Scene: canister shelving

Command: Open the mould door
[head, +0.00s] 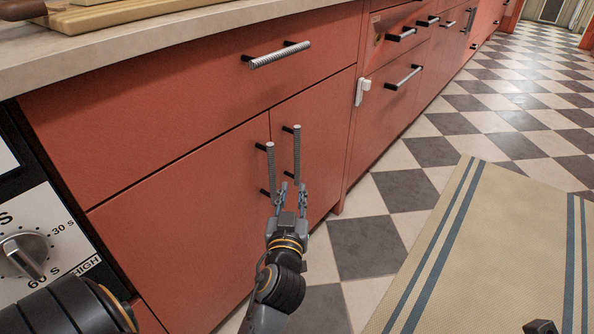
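Nothing in view is plainly a mould. The head view shows a red cabinet with a left door (185,225) and a right door (325,135), both closed. Each has an upright ribbed metal handle on black mounts: the left door handle (270,165) and the right door handle (297,152) stand side by side. My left gripper (292,188) is open at the lower ends of these handles. The right handle's lower end appears between its fingertips; I cannot tell whether they are around it or in front. My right gripper is not clearly visible.
A wide drawer (200,95) with a horizontal handle (277,55) is above the doors. A countertop (150,37) overhangs it. An appliance with a dial (25,256) is at the left. The checkered floor and a striped rug (500,240) lie open at the right.

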